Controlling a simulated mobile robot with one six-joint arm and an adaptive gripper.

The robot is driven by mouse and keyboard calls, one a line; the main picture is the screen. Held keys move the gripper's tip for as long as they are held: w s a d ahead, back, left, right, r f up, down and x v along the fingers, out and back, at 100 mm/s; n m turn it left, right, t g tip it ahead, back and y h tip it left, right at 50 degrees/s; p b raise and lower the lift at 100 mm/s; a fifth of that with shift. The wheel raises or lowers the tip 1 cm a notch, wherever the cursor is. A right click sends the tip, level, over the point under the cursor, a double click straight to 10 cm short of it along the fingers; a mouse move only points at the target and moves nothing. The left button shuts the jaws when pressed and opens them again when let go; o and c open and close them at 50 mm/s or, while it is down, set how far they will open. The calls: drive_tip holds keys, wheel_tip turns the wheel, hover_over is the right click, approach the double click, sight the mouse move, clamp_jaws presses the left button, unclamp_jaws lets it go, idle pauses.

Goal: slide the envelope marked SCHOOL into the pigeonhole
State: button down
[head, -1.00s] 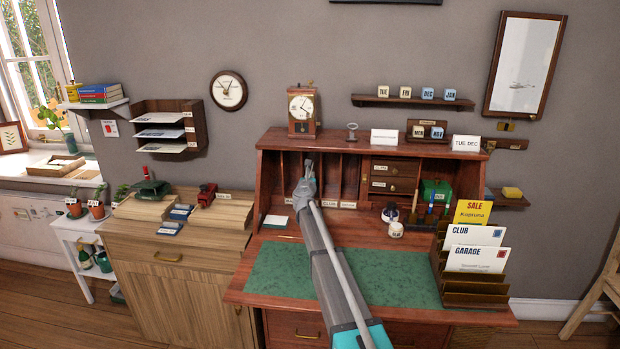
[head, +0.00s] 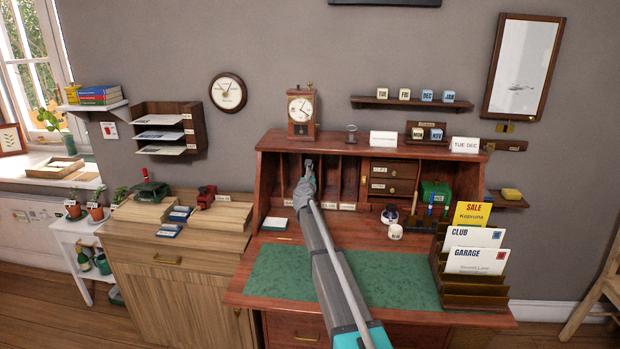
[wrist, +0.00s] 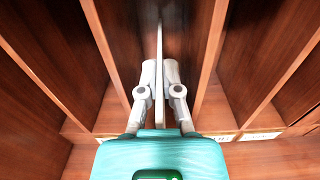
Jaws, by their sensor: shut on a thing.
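My gripper (head: 309,168) reaches into the row of upright pigeonholes at the back of the desk. In the wrist view my gripper (wrist: 160,72) is shut on a thin pale envelope (wrist: 159,42), seen edge on. The envelope stands upright between two wooden dividers, inside the pigeonhole (wrist: 131,70), and appears apart from both. Its face and marking are not visible. In the head view my gripper and arm hide it.
Pigeonhole labels run along the shelf's front edge, one reading CLUB (head: 330,205). A stepped rack (head: 475,300) at the right holds SALE, CLUB and GARAGE envelopes. An ink pot (head: 395,232) stands right of my arm. The green desk mat (head: 280,275) is clear beside my arm.

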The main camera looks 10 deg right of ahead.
drive_tip(key=shift+w+d, duration=0.25)
drive_tip(key=shift+w, duration=0.4)
drive_tip(key=c, duration=0.7)
unclamp_jaws()
drive_tip(key=shift+s, duration=0.1)
drive_tip(key=shift+v, duration=5.95)
drive_tip(key=shift+r, duration=0.1)
